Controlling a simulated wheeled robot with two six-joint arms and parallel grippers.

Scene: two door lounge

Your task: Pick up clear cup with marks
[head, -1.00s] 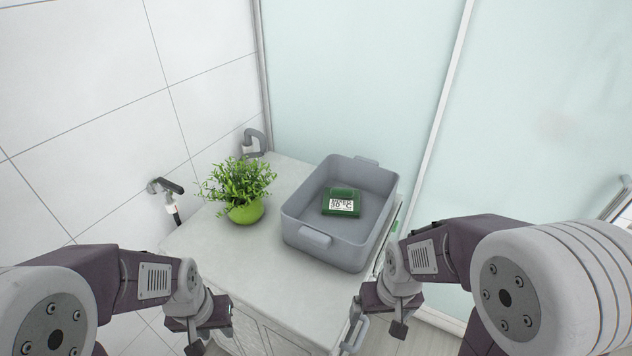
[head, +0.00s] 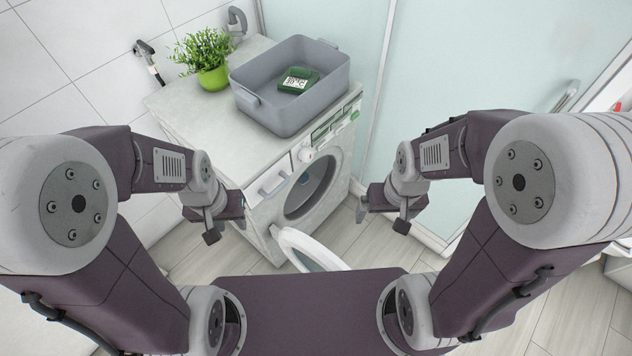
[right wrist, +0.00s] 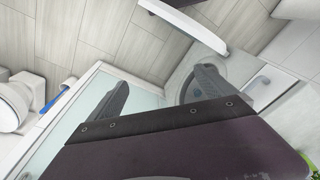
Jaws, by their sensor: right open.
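I cannot make out a clear cup with marks in the head view or the right wrist view. My left gripper (head: 226,218) is open and empty, in front of the left part of the washing machine. My right gripper (head: 382,217) is open and empty, to the right of the machine's open door. In the right wrist view my right gripper (right wrist: 158,95) shows its two fingers well apart with nothing between them.
A washing machine (head: 190,125) has its round door (head: 312,252) swung open. On top stand a grey bin (head: 272,112) holding a green labelled box (head: 297,80), and a plant in a green pot (head: 214,78). A toilet (right wrist: 14,105) shows in the right wrist view.

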